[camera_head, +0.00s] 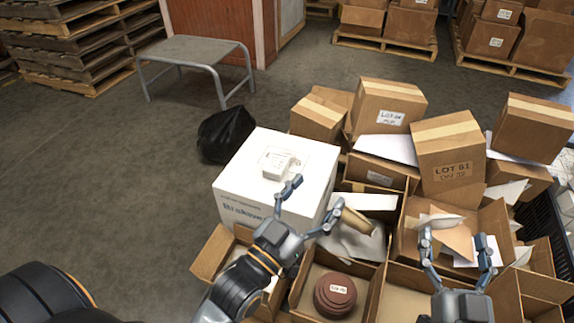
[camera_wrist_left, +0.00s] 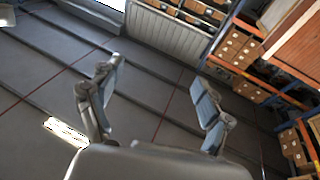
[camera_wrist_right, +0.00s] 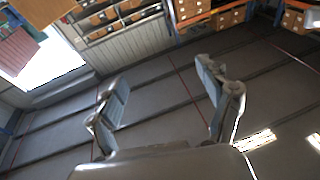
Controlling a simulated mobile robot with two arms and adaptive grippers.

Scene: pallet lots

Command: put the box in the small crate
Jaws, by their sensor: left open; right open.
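Several closed cardboard boxes are in the head view, including one marked LOT 81 (camera_head: 447,150) and a labelled box (camera_head: 388,103) behind it; I cannot tell which one the task means. A large white box (camera_head: 265,192) stands left of them with a small white item (camera_head: 279,163) on top. A dark slatted crate (camera_head: 539,222) shows partly at the right edge, its inside mostly hidden. My left gripper (camera_head: 314,203) is open and empty in front of the white box's right side. My right gripper (camera_head: 457,238) is open and empty over the open cartons.
Open cartons crowd the front, one holding a reddish-brown round item (camera_head: 335,295). A black bag (camera_head: 226,134) lies left of the white box, and a grey table (camera_head: 197,52) stands behind. Loaded pallets (camera_head: 387,43) are at the back. The floor at left is clear.

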